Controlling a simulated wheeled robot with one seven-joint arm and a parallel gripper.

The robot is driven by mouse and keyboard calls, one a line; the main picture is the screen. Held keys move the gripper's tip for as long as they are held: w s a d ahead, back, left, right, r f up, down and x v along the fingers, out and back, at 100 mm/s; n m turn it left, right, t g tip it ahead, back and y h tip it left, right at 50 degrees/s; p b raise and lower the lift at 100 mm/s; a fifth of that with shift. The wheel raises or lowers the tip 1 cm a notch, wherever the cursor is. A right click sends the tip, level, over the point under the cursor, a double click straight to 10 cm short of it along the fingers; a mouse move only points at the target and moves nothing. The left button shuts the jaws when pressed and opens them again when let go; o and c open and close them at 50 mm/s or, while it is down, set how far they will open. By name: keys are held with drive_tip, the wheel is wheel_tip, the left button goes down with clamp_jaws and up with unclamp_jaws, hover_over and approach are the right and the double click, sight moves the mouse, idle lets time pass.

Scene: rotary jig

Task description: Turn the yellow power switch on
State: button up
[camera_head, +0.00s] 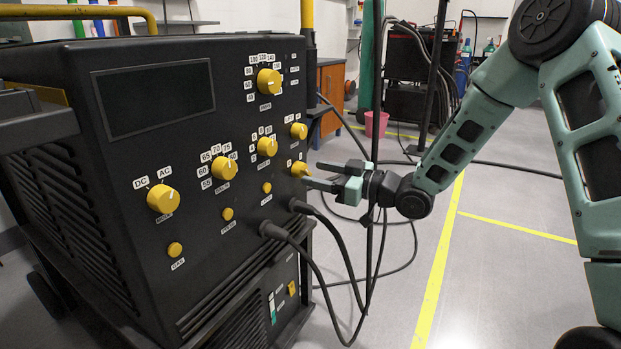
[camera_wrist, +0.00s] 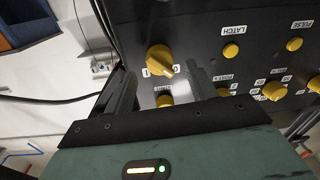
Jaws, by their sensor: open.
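The yellow power switch (camera_head: 300,169) is a small rotary knob with a pointed grip on the right side of the black machine's front panel. In the wrist view the switch (camera_wrist: 159,57) shows large, with its pointer toward the lower right and small marks beside it. My gripper (camera_head: 312,175) is level with the switch, just in front of the panel. In the wrist view my open gripper (camera_wrist: 158,72) has one finger on each side of the switch, with gaps. I cannot tell whether the fingertips reach its depth.
The panel has several other yellow knobs, such as the mode knob (camera_head: 163,198), and yellow buttons, including the latch button (camera_wrist: 231,50). Black cables (camera_head: 335,235) hang from plugs below the switch. A dark upright pole (camera_head: 376,190) stands near my wrist. Floor to the right is clear.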

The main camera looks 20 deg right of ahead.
sight(302, 171)
drive_tip(key=shift+x, duration=1.4)
drive_tip(key=c, duration=1)
